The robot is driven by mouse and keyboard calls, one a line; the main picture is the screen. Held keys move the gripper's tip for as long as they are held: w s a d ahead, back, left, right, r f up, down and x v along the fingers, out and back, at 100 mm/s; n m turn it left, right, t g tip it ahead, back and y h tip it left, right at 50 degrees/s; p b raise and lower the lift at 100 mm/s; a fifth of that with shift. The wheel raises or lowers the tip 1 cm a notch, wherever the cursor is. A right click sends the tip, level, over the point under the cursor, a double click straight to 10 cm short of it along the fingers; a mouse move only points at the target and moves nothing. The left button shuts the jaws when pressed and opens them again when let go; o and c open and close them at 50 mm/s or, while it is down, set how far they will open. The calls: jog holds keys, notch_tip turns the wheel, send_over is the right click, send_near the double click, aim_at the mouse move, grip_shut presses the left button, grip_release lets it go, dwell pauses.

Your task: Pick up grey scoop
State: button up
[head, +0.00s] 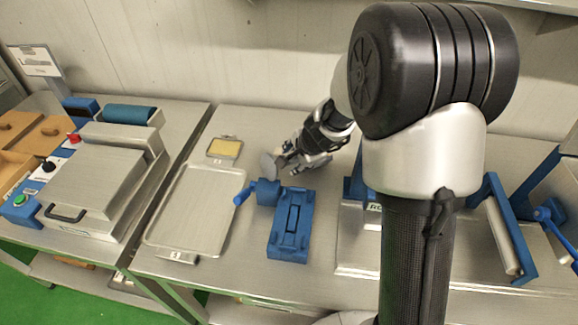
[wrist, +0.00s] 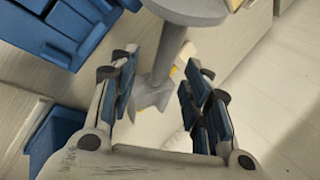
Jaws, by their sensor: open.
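The grey scoop (wrist: 170,50) shows in the wrist view as a rounded grey top with a narrower shaft leading down to a flared lower end. In the head view its grey rounded part (head: 268,165) shows just left of my gripper (head: 287,160). In the wrist view my gripper (wrist: 160,75) is open, with one blue-padded finger on each side of the shaft. A gap shows between the shaft and the right finger; the left finger is close to it, and I cannot tell if they touch. In the head view the fingers partly hide the scoop.
A blue fixture with a crank (head: 290,225) stands just in front of my gripper. A press-like machine (head: 95,185) stands further left.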

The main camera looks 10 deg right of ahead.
aim_at(291, 160)
jog(key=b+x, duration=0.1)
jog(key=x, duration=0.4)
jog(key=shift+w, duration=0.3)
jog(key=shift+c, duration=0.5)
jog(key=shift+r, duration=0.1)
grip_shut()
